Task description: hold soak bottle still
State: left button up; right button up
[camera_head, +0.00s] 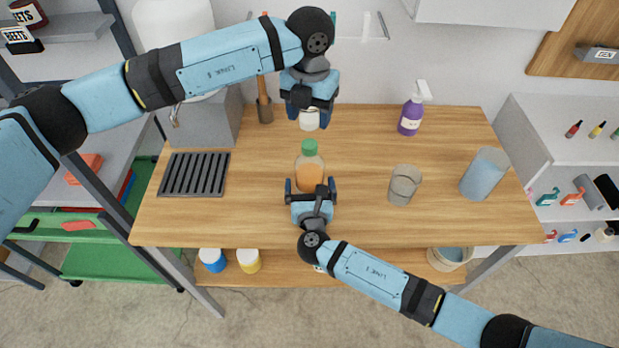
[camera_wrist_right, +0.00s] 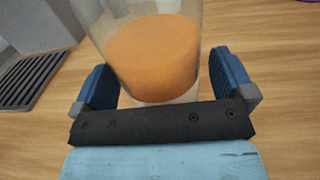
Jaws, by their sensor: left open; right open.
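The soak bottle looks to be the clear bottle with orange contents and a green cap (camera_head: 308,167), upright on the wooden table. My right gripper (camera_head: 311,186) is open at its near side. In the right wrist view, the orange part of the bottle (camera_wrist_right: 153,55) stands between the two open blue fingers, with gaps at the sides. Its top is cut off there. My left gripper (camera_head: 309,113) is open, pointing down behind the bottle. A small white thing (camera_head: 309,121) shows between its fingers; I cannot tell whether they touch it.
On the table (camera_head: 260,220) are a dark slatted rack (camera_head: 194,174), a purple spray bottle (camera_head: 411,115), a clear glass (camera_head: 404,185) and a bluish cup (camera_head: 484,174). A grey box-like unit (camera_head: 208,122) stands at the back left. The table's front left is clear.

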pick_arm(q)
jog(key=shift+w, duration=0.1)
pick_arm(e)
jog(key=shift+w+f, duration=0.1)
jog(key=shift+w, duration=0.4)
jog(key=shift+c, duration=0.2)
